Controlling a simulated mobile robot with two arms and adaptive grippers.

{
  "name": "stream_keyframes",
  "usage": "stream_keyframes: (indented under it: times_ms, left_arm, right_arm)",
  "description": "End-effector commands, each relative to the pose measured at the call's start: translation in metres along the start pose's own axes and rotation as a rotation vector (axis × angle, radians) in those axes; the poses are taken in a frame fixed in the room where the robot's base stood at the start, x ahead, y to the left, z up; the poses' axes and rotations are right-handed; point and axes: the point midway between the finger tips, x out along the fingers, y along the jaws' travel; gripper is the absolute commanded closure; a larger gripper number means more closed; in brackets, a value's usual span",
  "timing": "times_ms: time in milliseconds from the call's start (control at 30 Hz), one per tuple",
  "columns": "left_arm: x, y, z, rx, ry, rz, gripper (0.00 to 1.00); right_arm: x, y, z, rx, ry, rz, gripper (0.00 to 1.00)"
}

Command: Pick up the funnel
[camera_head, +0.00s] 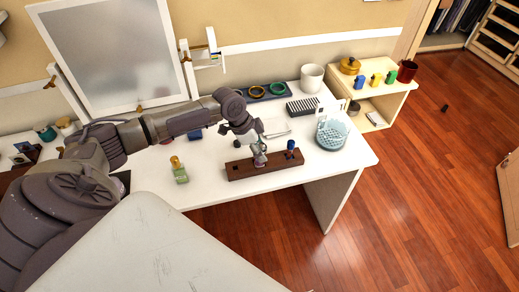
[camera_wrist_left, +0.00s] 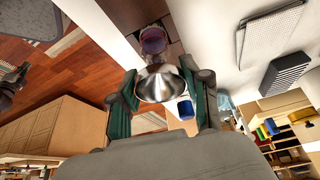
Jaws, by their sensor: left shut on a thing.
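A shiny metal funnel (camera_wrist_left: 160,84) sits between the two fingers of my left gripper (camera_wrist_left: 162,92) in the left wrist view. The gripper is shut on it. In the head view my left gripper (camera_head: 258,148) is over the dark wooden rack (camera_head: 240,171) on the white table. The funnel is small and mostly covered by the gripper there, so I cannot tell whether it touches the rack. My right gripper is not in view.
A blue-topped bottle (camera_head: 291,148) stands in the rack, close to the gripper. A yellow-capped green bottle (camera_head: 179,170) stands left of it. A glass bowl (camera_head: 331,133), a black slotted block (camera_head: 302,107) and a white pot (camera_head: 312,78) stand to the right and behind.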

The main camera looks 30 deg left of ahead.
Motion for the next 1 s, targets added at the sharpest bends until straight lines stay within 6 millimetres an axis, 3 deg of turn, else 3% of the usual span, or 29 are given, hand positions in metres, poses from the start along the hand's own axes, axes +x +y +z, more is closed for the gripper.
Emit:
stream_keyframes:
  times_ms: [267, 533, 1000]
  left_arm:
    - [-0.004, -0.001, -0.002, 0.000, 0.001, -0.001, 0.76]
    - [-0.037, -0.002, -0.016, 0.003, 0.004, -0.004, 0.76]
    - [-0.079, 0.092, -0.068, 0.005, 0.004, 0.001, 0.76]
  right_arm:
    - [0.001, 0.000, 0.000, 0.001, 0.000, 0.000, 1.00]
    - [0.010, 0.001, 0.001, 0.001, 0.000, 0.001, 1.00]
    - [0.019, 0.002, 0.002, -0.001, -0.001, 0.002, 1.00]
